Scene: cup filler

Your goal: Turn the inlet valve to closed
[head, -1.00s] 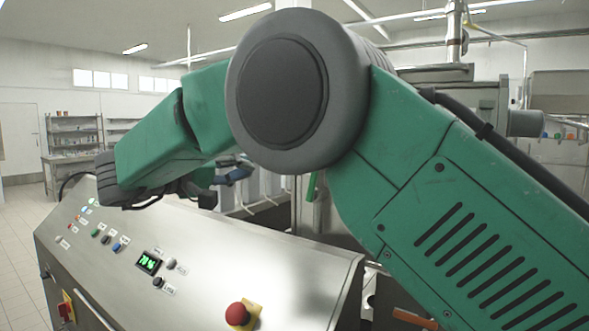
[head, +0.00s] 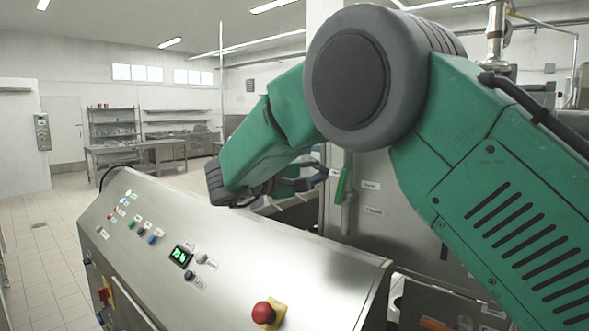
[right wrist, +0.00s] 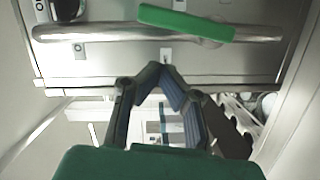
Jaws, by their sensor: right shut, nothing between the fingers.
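The inlet valve appears to be the one with the green lever handle (head: 341,185), on a steel pipe (head: 347,212) behind the control panel. In the right wrist view, the green handle (right wrist: 187,22) lies nearly along the pipe (right wrist: 95,33), slightly slanted. My right gripper (head: 318,178) is just left of the handle in the head view, partly hidden by my own arm. In the right wrist view, my right gripper's fingertips (right wrist: 160,70) meet, empty, a little apart from the handle in the picture. Contact is not seen. My left gripper is out of view.
A steel control panel (head: 225,245) with a red emergency button (head: 267,312), several small buttons and a green display (head: 180,255) stands in front. Small labels (head: 371,185) sit right of the pipe, too small to read. Open floor (head: 40,260) lies left.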

